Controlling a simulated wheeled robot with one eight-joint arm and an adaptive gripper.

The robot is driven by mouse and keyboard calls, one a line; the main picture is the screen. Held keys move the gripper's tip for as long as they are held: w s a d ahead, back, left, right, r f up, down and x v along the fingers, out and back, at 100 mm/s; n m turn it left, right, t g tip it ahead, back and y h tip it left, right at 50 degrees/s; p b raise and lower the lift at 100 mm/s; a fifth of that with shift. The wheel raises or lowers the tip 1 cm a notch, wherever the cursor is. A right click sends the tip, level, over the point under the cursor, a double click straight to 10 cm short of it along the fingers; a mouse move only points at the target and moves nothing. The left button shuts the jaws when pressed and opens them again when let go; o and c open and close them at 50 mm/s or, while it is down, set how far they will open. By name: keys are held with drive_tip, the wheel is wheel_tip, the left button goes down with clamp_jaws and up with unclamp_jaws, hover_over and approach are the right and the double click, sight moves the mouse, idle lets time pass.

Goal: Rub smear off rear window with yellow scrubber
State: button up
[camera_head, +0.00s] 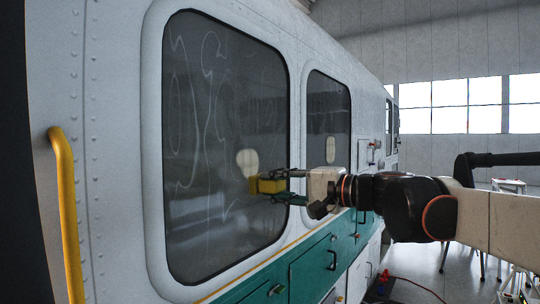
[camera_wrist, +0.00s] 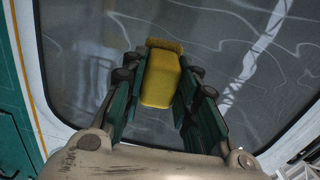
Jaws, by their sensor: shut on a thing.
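The yellow scrubber (camera_head: 270,186) is held between the green fingers of my gripper (camera_head: 274,187). In the wrist view, the scrubber (camera_wrist: 160,85) sits lengthwise between both fingers of my gripper (camera_wrist: 160,76), its wider head toward the glass. The near, larger dark window (camera_head: 215,120) fills the left of the head view; its glass (camera_wrist: 90,60) also lies ahead in the wrist view. A pale oval patch (camera_head: 247,160) shows on it, just above and left of the scrubber. Thin whitish curved streaks mark the glass. I cannot tell whether the scrubber touches it.
A second dark window (camera_head: 329,115) with a similar pale oval lies farther along the white hull. A yellow handrail (camera_head: 66,210) stands at the left. Green panels with handles (camera_head: 322,262) lie below the windows. Stools and a red cable are at lower right.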

wheel_tip(320, 180, up, 3)
drive_tip(key=shift+d+f, duration=0.15)
drive_tip(key=shift+x, duration=3)
drive_tip(key=shift+x, duration=0.9)
drive_tip(key=shift+w, duration=0.1)
drive_tip(key=w+d, duration=0.4)
drive_tip(key=w, duration=0.1)
drive_tip(key=shift+w+d, duration=0.3)
drive_tip(key=shift+w, duration=0.1)
drive_tip(key=shift+w, duration=0.1)
drive_tip(key=shift+w+d+p, duration=0.35)
drive_tip(key=shift+w+d, duration=0.75)
drive_tip(key=shift+w, duration=0.2)
